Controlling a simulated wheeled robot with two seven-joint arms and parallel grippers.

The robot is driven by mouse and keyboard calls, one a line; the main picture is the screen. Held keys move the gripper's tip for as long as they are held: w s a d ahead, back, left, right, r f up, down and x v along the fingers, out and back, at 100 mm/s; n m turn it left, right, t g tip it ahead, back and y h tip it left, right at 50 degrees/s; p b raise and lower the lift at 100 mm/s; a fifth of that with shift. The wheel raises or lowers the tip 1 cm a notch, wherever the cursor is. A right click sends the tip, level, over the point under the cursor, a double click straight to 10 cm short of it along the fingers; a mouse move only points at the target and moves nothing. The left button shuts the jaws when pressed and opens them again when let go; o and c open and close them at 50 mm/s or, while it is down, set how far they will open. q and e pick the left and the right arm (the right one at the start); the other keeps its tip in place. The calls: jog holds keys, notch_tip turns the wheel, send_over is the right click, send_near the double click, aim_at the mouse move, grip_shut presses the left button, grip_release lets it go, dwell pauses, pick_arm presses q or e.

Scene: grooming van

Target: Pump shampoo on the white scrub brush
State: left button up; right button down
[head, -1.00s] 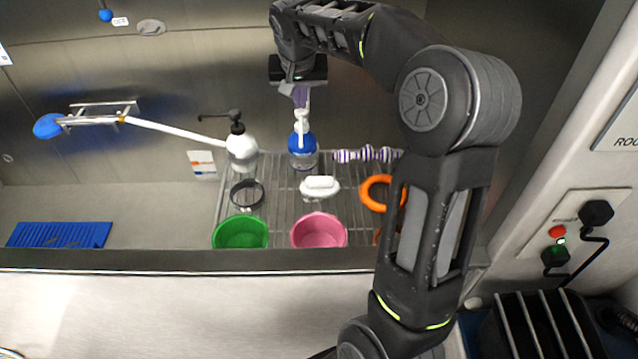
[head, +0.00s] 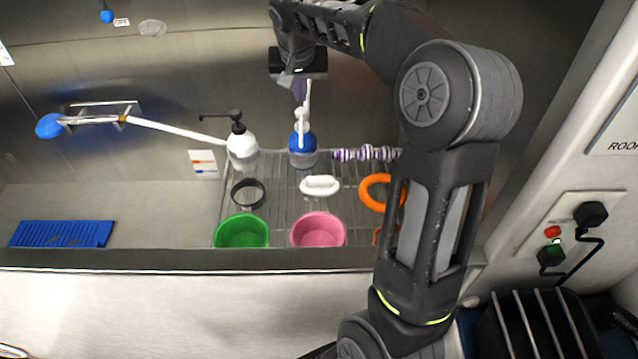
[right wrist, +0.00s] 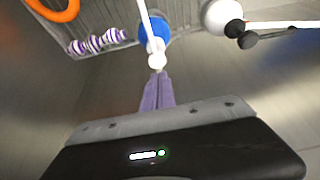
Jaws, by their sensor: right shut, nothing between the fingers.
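The white scrub brush (head: 320,186) lies on the wire rack below the bottles. Behind it stands a blue bottle with a white pump (head: 302,150), upright. A white bottle with a black pump (head: 242,148) stands to its left. I cannot read which one is shampoo. My right gripper (head: 299,98) is shut and empty, its purple fingers pointing down just above the white pump head. The right wrist view shows the finger tips (right wrist: 158,76) close to that pump head (right wrist: 157,60); I cannot tell whether they touch. My left gripper is not in view.
A blue slotted mat (head: 62,233) lies at left. A white hose with a blue head (head: 50,125) hangs behind.

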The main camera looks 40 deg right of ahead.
notch_tip(320, 180, up, 5)
jog(key=p, duration=0.3)
jog(key=shift+f, duration=0.1)
dwell(0.5)
